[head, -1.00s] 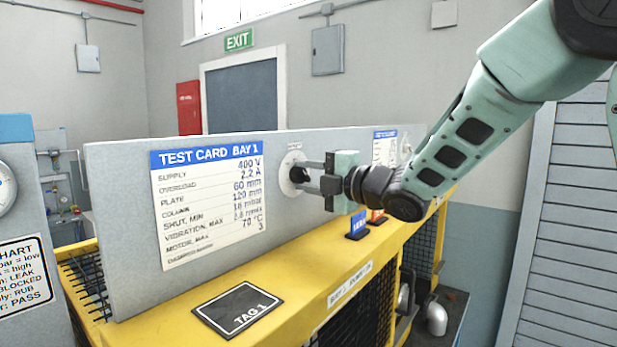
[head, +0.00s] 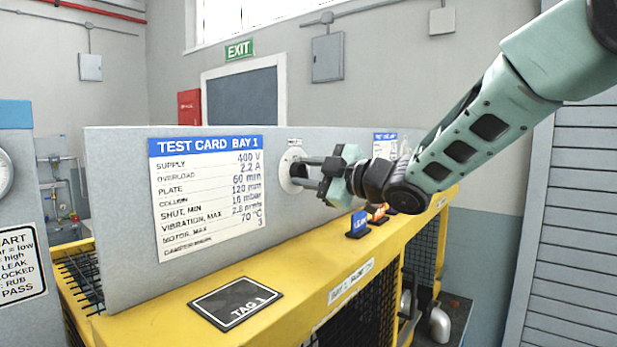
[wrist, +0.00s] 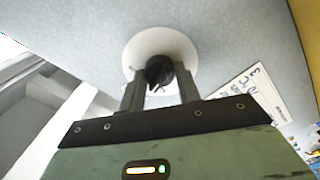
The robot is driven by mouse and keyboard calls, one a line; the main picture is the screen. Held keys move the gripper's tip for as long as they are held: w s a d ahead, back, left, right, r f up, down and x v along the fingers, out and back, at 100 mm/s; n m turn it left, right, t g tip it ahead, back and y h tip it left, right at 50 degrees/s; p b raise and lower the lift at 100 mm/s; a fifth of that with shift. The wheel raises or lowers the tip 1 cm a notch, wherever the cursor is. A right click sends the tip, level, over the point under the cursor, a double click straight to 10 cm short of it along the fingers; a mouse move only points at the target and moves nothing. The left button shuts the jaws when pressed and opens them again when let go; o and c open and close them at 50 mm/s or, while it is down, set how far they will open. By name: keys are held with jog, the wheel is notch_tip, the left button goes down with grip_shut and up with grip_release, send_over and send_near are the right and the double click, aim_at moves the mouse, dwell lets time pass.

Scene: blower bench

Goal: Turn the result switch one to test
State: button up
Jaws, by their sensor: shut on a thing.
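The result switch is a black knob (wrist: 160,72) on a round white plate (head: 287,171) fixed to the grey panel, right of the bay 1 test card. My gripper (head: 302,172) reaches the panel from the right and is shut on the knob, its body tilted. In the wrist view my two fingers (wrist: 159,88) stand on either side of the knob. A small label (head: 295,142) sits above the plate, too small to read. The knob's pointer direction is mostly hidden by the fingers in the head view.
The grey panel (head: 120,220) stands on a yellow bench (head: 160,320). The test card (head: 207,195) is left of the switch. A black TAG 1 plate (head: 236,301) lies on the bench top. Blue (head: 358,225) and orange (head: 378,213) small signs stand below my gripper.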

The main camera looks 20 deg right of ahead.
jog(key=shift+m, duration=0.8)
jog(key=shift+f, duration=0.1)
jog(key=o, duration=1)
jog(key=b+v, duration=0.5)
jog(key=v, duration=1.2)
jog(key=shift+s+d, duration=0.15)
jog(key=shift+s, duration=0.1)
